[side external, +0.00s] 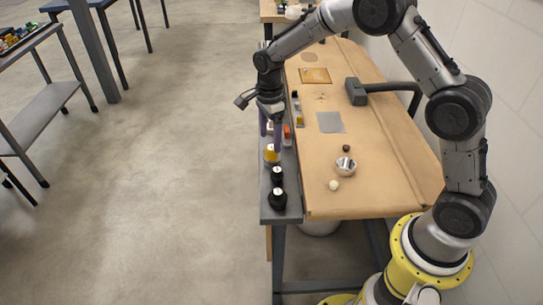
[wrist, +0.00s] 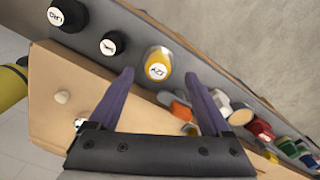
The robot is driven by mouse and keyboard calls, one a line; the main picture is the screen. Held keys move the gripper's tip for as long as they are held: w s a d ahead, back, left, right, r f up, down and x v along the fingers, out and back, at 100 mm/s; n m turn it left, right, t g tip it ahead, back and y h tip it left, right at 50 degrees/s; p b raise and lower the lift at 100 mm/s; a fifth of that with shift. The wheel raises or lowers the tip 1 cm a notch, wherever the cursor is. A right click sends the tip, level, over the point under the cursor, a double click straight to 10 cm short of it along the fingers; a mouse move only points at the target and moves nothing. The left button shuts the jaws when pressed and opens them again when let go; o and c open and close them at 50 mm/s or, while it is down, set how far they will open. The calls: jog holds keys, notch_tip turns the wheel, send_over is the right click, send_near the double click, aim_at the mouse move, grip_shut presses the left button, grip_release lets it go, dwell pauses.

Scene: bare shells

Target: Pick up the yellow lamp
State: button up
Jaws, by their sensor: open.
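The yellow lamp (wrist: 158,52) is a short yellow cylinder with a white, dark-lettered top. It stands on the grey shelf strip along the bench edge. In the wrist view it appears between and just beyond the tips of my gripper (wrist: 158,75). The lamp also shows in the side external view (side external: 271,156), close to the purple fingers of my gripper (side external: 270,140), which point down over the strip. The fingers are apart with nothing held. I cannot tell how high the tips are above the lamp.
Two black knobs with white tops (wrist: 68,15) (wrist: 113,43) stand beside the lamp on the strip. On the other side are an orange piece (wrist: 181,108) and several coloured parts.

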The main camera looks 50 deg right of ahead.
aim_at(271, 147)
notch_tip(271, 147, down, 5)
jog(key=shift+s+r, duration=0.1)
jog(key=shift+s, duration=0.05)
grip_shut()
dwell(0.4)
